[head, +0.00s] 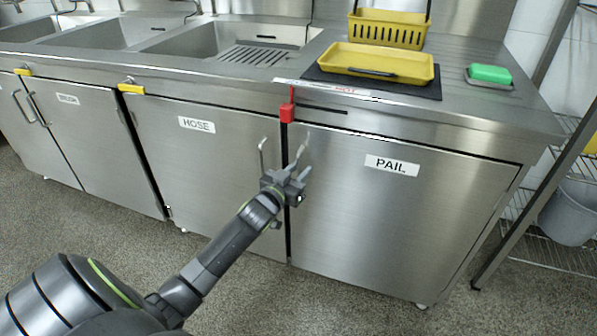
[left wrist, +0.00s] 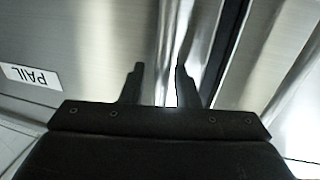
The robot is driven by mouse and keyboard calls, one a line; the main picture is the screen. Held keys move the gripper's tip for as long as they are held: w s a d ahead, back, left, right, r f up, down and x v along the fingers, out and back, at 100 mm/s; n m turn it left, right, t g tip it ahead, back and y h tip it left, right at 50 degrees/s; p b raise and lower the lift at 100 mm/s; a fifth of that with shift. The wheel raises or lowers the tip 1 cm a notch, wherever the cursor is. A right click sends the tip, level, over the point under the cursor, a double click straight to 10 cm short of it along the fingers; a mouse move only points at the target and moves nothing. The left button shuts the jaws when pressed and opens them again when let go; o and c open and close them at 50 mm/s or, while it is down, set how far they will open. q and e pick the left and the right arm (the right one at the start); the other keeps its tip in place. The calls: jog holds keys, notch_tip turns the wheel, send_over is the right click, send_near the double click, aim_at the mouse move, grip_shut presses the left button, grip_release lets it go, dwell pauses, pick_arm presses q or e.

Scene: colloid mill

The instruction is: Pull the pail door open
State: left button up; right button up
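The pail door (head: 390,215) is a steel cabinet door with a PAIL label (head: 391,165), closed flush in the front. The label also shows upside down in the left wrist view (left wrist: 31,76). Its bar handle (head: 301,153) is near the door's left edge. My left gripper (head: 287,178) is at the lower part of this handle. In the left wrist view, its two dark fingers (left wrist: 158,82) are apart, with a shiny bar close to the right finger. I cannot tell whether they touch it. My right gripper is not in view.
A red latch (head: 288,111) sits above the seam beside the pail door. The hose door (head: 200,160), with its own handle, is to the left. A yellow tray (head: 377,62) and green sponge (head: 490,74) are on the counter. A rack with a grey bucket (head: 568,215) stands at right.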

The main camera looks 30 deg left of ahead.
pick_arm(q)
grip_shut()
jog(key=shift+s, duration=0.15)
